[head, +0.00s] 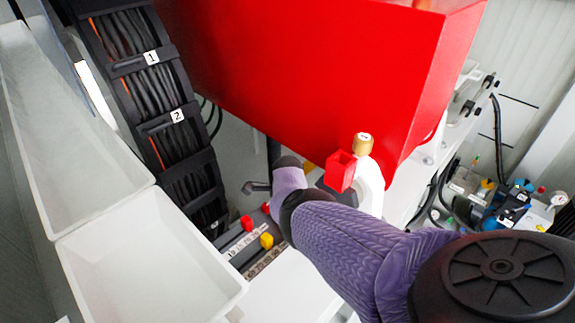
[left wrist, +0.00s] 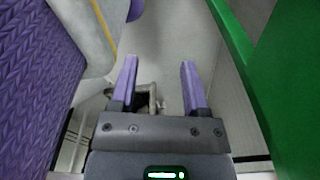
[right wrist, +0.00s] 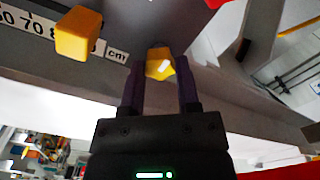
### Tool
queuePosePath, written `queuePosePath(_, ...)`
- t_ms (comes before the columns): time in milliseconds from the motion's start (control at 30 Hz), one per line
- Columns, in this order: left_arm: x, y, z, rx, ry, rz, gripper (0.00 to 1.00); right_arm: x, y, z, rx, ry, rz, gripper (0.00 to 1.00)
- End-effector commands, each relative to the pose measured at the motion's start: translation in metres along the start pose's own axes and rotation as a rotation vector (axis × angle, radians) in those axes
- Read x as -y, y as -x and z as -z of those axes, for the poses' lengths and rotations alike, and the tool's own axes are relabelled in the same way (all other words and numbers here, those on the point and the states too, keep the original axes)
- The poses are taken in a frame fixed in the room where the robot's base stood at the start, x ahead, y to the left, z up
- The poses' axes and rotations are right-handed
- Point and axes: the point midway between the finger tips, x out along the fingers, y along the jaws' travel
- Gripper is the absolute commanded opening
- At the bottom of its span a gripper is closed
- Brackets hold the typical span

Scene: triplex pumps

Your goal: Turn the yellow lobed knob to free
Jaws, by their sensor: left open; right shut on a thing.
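In the right wrist view the yellow lobed knob (right wrist: 160,64) sits on a dark grey surface. My right gripper (right wrist: 158,70) is shut on it, with one purple finger on each side. In the head view my right arm reaches in from the right, and its links hide the gripper and the knob. My left gripper (left wrist: 159,64) is open and empty in the left wrist view, over a pale floor, and is not seen in the head view.
A yellow block (right wrist: 78,34) sits by a centimetre scale near the knob. It also shows in the head view (head: 266,240), with a red block (head: 247,223). A large red housing (head: 310,80) overhangs. White trays (head: 150,265) stand left. A green panel (left wrist: 245,70) borders the left gripper.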

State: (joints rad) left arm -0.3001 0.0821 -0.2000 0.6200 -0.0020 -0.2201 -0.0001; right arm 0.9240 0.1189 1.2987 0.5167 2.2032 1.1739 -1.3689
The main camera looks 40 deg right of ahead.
Motion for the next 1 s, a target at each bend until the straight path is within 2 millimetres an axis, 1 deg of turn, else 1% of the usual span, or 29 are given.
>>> queuePosePath(567, 0.0, 0.0007, 0.0, 0.0, 0.0, 0.0, 0.59, 0.0007, 0.0005, 0.0002, 0.0, 0.025, 0.002, 0.0)
queuePosePath(600, 0.0, 0.0007, 0.0, 0.0, 0.0, 0.0, 0.59, 0.0007, 0.0005, 0.0002, 0.0, 0.025, 0.002, 0.49)
queuePosePath(667, 0.0, 0.0007, 0.0, 0.0, 0.001, 0.0, 0.59, 0.0007, 0.0004, 0.0002, 0.0, 0.025, 0.002, 0.62)
queuePosePath(700, 0.0, 0.0007, 0.0, 0.0, 0.001, 0.0, 0.59, 0.0006, 0.0004, 0.0002, 0.0, 0.025, 0.002, 0.7)
queuePosePath(733, 0.0, 0.0007, 0.0, 0.0, 0.001, 0.0, 0.59, 0.0006, 0.0004, 0.0001, 0.0, 0.025, 0.001, 0.76)
queuePosePath(1000, -0.0001, 0.002, 0.0001, 0.0, 0.001, 0.0, 0.59, 0.0003, 0.0017, 0.0, 0.0, 0.025, 0.001, 0.76)
